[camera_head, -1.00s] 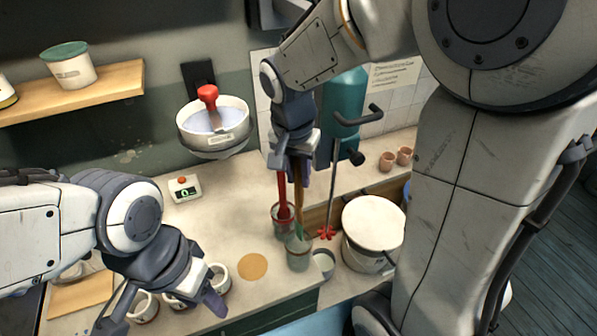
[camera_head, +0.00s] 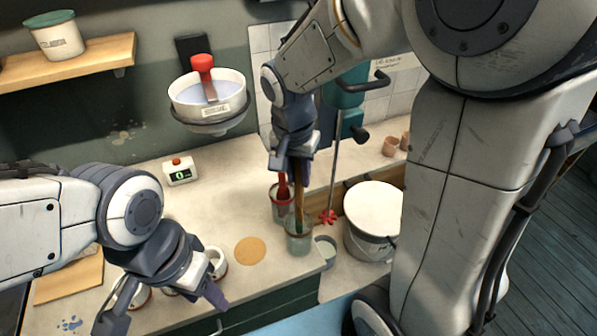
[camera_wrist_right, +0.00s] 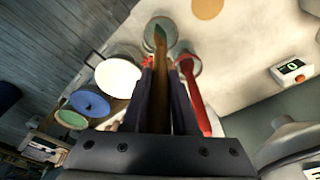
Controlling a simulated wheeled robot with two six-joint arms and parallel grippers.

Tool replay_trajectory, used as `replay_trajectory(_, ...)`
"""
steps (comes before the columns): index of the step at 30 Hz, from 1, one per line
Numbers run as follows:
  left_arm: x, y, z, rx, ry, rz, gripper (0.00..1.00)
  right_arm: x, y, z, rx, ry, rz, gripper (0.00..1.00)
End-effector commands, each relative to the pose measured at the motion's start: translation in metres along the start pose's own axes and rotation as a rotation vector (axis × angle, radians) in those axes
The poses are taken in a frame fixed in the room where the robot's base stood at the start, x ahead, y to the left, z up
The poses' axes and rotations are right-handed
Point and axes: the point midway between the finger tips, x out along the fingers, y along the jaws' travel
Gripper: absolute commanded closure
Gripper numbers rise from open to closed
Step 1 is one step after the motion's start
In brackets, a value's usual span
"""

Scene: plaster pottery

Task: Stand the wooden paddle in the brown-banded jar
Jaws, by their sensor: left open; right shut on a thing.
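My right gripper (camera_head: 294,165) points down, shut on the wooden paddle (camera_head: 299,208), which hangs nearly upright. The paddle's lower end is within the mouth of a grey-green jar with a brownish band (camera_head: 299,243); I cannot tell whether it touches the bottom. In the right wrist view the paddle (camera_wrist_right: 159,95) runs between the fingers, and its green tip overlaps the jar's opening (camera_wrist_right: 160,28). My left gripper (camera_head: 165,305) is open and empty at the front left, close to some white cups.
A jar with a red-handled tool (camera_head: 282,203) stands right behind the banded jar. A white-lidded bucket (camera_head: 374,210) and a small grey cup (camera_head: 325,250) are to its right. A round tan disc (camera_head: 250,250) lies to its left. The counter's middle is clear.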

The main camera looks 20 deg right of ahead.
Motion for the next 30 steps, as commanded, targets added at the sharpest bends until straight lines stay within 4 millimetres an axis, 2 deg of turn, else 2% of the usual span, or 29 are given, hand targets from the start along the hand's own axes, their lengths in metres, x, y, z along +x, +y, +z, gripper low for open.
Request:
replay_trajectory(11, 0.003, 0.000, 0.000, 0.000, 0.000, 0.000, 0.50, 0.004, 0.000, 0.001, 0.000, 0.000, 0.000, 1.00)
replay_trajectory(12, 0.003, 0.000, 0.000, 0.000, 0.000, 0.000, 0.50, 0.004, 0.000, 0.001, 0.000, 0.000, 0.000, 0.62)
replay_trajectory(14, 0.003, 0.000, 0.000, 0.000, 0.000, 0.000, 0.50, 0.004, 0.000, 0.001, 0.000, 0.000, 0.000, 0.39)
replay_trajectory(25, 0.004, 0.000, 0.000, 0.000, 0.000, 0.000, 0.50, 0.001, 0.000, 0.000, 0.000, 0.001, -0.001, 0.39)
replay_trajectory(30, 0.007, -0.001, 0.000, 0.000, 0.000, 0.000, 0.50, -0.021, -0.001, 0.000, 0.000, 0.005, -0.006, 0.39)
